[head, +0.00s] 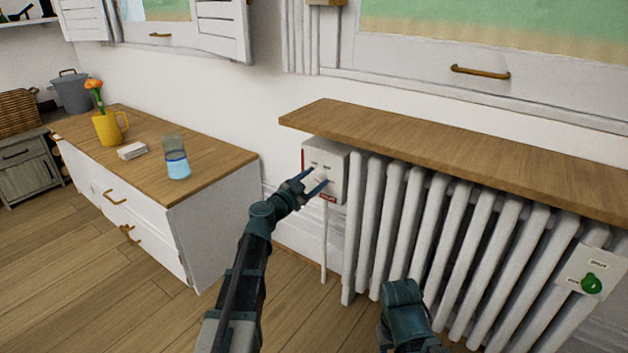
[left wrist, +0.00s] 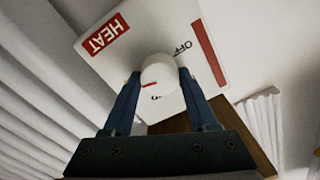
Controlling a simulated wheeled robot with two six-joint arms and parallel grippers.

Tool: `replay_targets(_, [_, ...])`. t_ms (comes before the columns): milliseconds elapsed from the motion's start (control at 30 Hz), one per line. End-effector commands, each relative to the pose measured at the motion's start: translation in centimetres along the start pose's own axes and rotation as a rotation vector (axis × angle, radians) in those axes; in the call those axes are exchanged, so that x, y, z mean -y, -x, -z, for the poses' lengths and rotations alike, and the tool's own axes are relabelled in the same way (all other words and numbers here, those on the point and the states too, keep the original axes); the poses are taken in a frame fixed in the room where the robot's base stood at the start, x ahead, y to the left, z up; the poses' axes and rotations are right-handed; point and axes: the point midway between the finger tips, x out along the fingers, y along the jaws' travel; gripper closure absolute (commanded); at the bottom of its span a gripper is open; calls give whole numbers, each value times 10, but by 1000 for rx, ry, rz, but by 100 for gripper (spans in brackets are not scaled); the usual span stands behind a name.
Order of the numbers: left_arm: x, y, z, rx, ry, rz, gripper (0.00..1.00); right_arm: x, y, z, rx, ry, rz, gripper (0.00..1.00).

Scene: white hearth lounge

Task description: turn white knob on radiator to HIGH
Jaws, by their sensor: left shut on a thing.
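A white control box (head: 339,188) is at the left end of the radiator, under the wooden shelf. Its white knob (left wrist: 160,75) shows best in the left wrist view, with a red mark at its lower left. Near the knob the panel reads OFF; another label is partly hidden by the knob and fingers. A red HEAT label (left wrist: 107,35) is near the panel's edge. My left gripper (head: 317,178) is shut on the knob, one finger on each side (left wrist: 159,77). The HIGH label is not readable. Only a link of my right arm shows.
The white radiator (head: 430,230) runs right from the box, below the wooden shelf (head: 460,150). A green knob (head: 591,284) is on a panel at its right end. A cabinet (head: 205,165) at left holds a yellow mug (head: 108,130) and a glass (head: 177,158). Floor between is clear.

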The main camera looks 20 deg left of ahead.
Motion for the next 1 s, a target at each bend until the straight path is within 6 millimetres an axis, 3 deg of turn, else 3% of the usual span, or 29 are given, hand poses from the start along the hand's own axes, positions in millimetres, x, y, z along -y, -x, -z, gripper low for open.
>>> replay_targets(700, [-1,1,0,1,-71,-2,97,0,0,0,0,0,0,50])
replay_targets(733, [-1,1,0,1,-71,-2,38,0,0,0,0,0,0,50])
replay_targets(867, [-1,1,0,1,-69,-1,14,0,0,0,0,0,0,50])
replay_targets(1000, [0,1,0,0,-68,-1,12,0,0,0,0,0,0,50])
